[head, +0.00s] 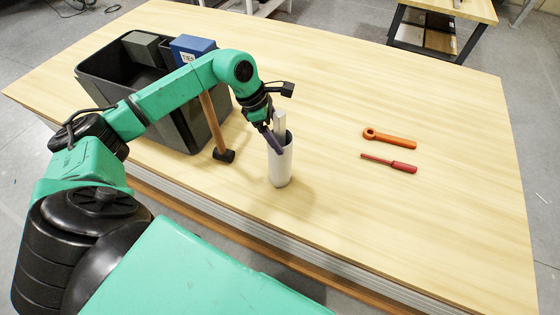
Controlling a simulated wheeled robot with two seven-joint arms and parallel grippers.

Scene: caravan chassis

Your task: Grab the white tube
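The white tube (281,166) stands upright on the wooden table, near its front edge. My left gripper (276,138) is at the tube's top, reaching down from the upper left. One dark finger overlaps the tube's rim on its left side, and a pale upright piece shows just above the rim. I cannot tell whether the fingers are closed on the tube wall or only around it. The inside of the tube is mostly hidden. My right gripper is not in view.
A black bin (177,123) with a blue box (190,47) and a grey box (141,46) stands left, partly behind my arm. A hammer (213,124) leans against the bin. An orange wrench (388,139) and red screwdriver (400,167) lie right.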

